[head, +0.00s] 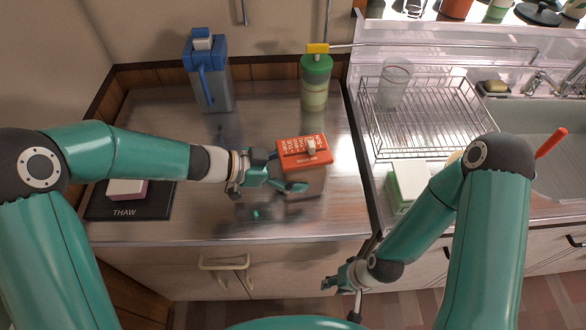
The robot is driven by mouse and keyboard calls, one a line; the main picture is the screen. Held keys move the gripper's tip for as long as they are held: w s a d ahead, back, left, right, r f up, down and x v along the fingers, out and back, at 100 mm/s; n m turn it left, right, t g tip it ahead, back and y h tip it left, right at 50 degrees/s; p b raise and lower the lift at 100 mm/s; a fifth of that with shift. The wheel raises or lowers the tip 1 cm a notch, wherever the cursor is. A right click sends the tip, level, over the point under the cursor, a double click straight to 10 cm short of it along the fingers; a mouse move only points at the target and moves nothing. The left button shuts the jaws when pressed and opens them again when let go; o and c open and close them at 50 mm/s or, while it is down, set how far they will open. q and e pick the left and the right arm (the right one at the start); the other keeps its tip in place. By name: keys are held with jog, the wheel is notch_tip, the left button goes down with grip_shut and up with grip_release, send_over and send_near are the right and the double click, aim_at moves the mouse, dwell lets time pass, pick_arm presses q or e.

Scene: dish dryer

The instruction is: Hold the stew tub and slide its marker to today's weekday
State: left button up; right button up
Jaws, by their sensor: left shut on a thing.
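The stew tub (318,160) has a red-orange lid with white lettering, too small to read. It sits on the metal counter left of the sink unit. A small white marker (311,147) stands in a dark slot across the lid, right of its middle. My left gripper (279,172) is at the tub's left and near side, shut on it.
A blue-topped jug (208,80) and a green-lidded bottle (315,85) stand at the back. A dark THAW mat (150,206) with a pale block (126,190) is at left. A wire dish rack (425,120) and a green-and-white box (405,184) are right. Counter around the tub is clear.

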dwell(0.3)
jog(key=a+r+m+g, duration=0.4)
jog(key=a+r+m, duration=0.5)
jog(key=a+r, duration=1.25)
notch_tip(320, 180, up, 26)
jog(key=f+n+t+h, duration=0.1)
jog(key=n+t+h, duration=0.25)
jog(key=n, duration=0.95)
send_over(311, 143)
jog(key=shift+h, duration=0.25)
notch_tip(311, 143, down, 11)
jog(key=shift+r, duration=0.1)
